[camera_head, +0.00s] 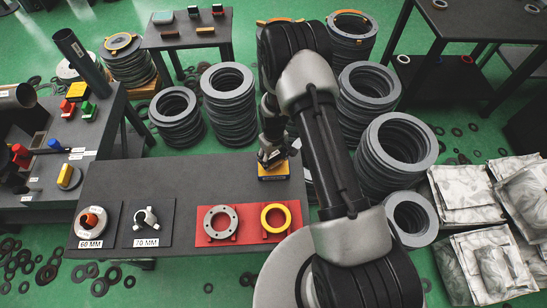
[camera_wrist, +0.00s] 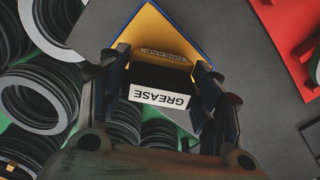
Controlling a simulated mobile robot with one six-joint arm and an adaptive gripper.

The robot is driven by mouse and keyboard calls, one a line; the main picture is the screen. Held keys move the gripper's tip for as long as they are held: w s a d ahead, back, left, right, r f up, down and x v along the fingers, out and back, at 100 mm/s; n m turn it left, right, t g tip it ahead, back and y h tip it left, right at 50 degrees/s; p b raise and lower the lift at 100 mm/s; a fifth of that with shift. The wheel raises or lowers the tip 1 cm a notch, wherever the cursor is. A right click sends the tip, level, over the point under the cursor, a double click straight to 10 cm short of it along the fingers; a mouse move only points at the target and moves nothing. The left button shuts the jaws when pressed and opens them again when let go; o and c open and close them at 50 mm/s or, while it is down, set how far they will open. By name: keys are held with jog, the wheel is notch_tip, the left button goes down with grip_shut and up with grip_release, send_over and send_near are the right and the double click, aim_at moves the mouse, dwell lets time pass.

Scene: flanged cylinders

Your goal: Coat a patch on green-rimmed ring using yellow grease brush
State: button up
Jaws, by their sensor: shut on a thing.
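My gripper (camera_head: 270,156) is at the far right of the grey bench in the head view. In the wrist view its fingers (camera_wrist: 161,68) are shut on a black block with a white GREASE label (camera_wrist: 159,95), which I take as the grease brush. Below it lies a yellow, blue-edged grease pad (camera_wrist: 150,25), also seen in the head view (camera_head: 273,174). Whether the brush touches the pad cannot be told. A red stand (camera_head: 248,240) holds a grey flanged ring (camera_head: 207,224) and a yellow ring (camera_head: 264,216). No green rim shows clearly on either.
Black plates marked 60 MM (camera_head: 81,236) and 70 MM (camera_head: 131,237) lie on the bench's left. A side table (camera_head: 50,170) holds coloured tools. Stacks of grey rings (camera_head: 230,100) stand behind and right. The bench's middle is clear.

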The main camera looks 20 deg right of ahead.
aim_at(273, 155)
jog(key=shift+r+p, duration=1.7)
jog(key=shift+r, duration=1.4)
jog(key=shift+r, duration=0.2)
jog(key=s+r+m, duration=0.2)
jog(key=s+r, duration=0.1)
jog(key=r, duration=0.8)
jog(key=s+r+m, duration=0.1)
jog(key=s+r, duration=0.2)
jog(key=r, duration=0.8)
jog(key=shift+s+r+m, duration=0.25)
jog(key=shift+r+m, duration=0.15)
